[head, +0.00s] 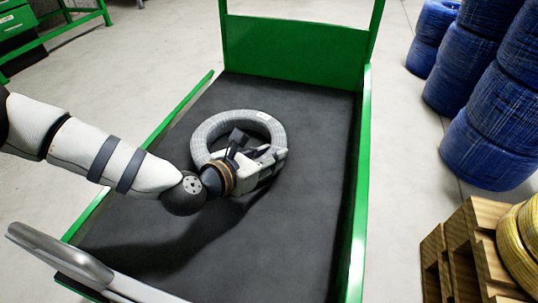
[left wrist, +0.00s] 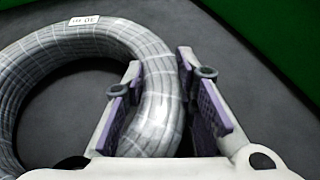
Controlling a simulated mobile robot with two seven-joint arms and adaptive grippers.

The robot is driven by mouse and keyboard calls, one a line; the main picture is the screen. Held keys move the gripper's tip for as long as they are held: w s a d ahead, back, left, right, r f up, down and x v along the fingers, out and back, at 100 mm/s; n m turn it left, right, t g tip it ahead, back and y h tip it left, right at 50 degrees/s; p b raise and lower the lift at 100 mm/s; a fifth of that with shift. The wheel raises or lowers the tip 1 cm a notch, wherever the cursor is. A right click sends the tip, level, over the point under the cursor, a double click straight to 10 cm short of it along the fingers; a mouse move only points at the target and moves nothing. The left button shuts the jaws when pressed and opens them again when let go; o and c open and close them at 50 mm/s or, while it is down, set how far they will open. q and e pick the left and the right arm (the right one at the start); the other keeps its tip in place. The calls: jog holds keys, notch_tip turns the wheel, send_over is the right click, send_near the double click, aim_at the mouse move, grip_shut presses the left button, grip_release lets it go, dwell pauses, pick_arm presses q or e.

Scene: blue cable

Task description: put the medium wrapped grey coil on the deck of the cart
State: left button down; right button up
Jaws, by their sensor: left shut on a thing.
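The grey wrapped coil (head: 207,131) is over the dark deck (head: 308,170) of the green cart, in its middle part. My left gripper (head: 277,157) is shut on the right side of the coil's ring. In the left wrist view the coil (left wrist: 60,50) shows a white label, and the two purple-padded fingers of the gripper (left wrist: 168,105) stand on either side of the ring. The coil lies flat, on or just above the deck; I cannot tell which. The gripper hides part of its near right side. My right gripper is not in view.
The cart has a tall green end panel (head: 293,50) at the back and low green side rails (head: 358,190). Stacks of blue coils (head: 490,140) stand at right. A wooden pallet (head: 455,250) with a yellow coil (head: 522,245) is at lower right. Most of the deck is bare.

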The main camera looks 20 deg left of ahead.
pick_arm(q)
jog(key=c, duration=1.3)
grip_release()
jog(key=shift+f, duration=0.1)
jog(key=shift+s+r, duration=0.15)
jog(key=shift+r, duration=0.15)
jog(key=p+v, duration=0.3)
jog(key=v, duration=0.3)
jog(key=shift+s+a+r, duration=0.1)
jog(key=shift+s+a, duration=0.05)
jog(key=shift+a, duration=0.05)
jog(key=shift+s+a, duration=0.1)
jog(key=shift+s, duration=0.25)
